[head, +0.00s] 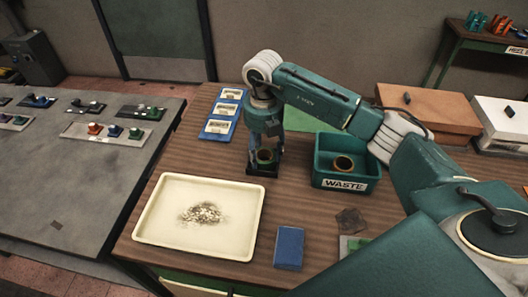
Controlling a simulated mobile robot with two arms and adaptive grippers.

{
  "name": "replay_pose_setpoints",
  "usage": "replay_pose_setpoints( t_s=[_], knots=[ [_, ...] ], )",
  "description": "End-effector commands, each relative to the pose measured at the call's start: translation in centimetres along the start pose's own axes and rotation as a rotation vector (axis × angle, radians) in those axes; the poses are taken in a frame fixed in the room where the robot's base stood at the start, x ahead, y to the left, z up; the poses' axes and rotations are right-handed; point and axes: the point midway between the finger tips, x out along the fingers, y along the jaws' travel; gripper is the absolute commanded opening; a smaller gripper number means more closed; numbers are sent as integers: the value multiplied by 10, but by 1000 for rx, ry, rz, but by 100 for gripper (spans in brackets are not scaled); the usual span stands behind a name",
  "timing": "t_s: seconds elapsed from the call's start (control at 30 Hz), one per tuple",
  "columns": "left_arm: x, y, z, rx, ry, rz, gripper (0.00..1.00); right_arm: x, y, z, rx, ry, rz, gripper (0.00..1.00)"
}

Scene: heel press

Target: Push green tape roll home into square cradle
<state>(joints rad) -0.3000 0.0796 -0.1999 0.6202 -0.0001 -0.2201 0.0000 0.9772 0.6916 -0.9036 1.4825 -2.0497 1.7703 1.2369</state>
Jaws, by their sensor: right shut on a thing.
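My right gripper (264,158) points straight down onto the wooden table, its fingers shut on the green tape roll (264,155). The roll shows as a small dark green ring between the fingers. It sits at a dark square cradle (257,174) on the table, between the cream tray and the waste bin. The fingers and the roll hide most of the cradle's inside, so I cannot tell how deep the roll sits. My left gripper is not in view.
A teal waste bin (345,183) with a ring-shaped roll in it stands right of the cradle. A cream tray (158,232) holding small debris lies front left. Blue label cards (217,127) lie behind. A blue block (289,246) lies in front. The wood between is bare.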

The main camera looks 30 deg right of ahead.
Motion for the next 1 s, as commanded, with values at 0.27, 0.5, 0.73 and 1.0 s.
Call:
replay_pose_setpoints(
  t_s=[0.27, 0.5, 0.73, 1.0],
  knots=[
    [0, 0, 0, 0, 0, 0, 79, 2, -1, -1, 0, 2, -3, 22],
    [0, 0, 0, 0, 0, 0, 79, 2, 0, -1, 0, 2, -2, 75],
    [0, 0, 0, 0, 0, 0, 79, 2, 0, -1, 0, 2, -2, 94],
    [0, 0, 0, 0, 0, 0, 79, 1, 0, -1, 0, 1, -1, 94]
  ],
)
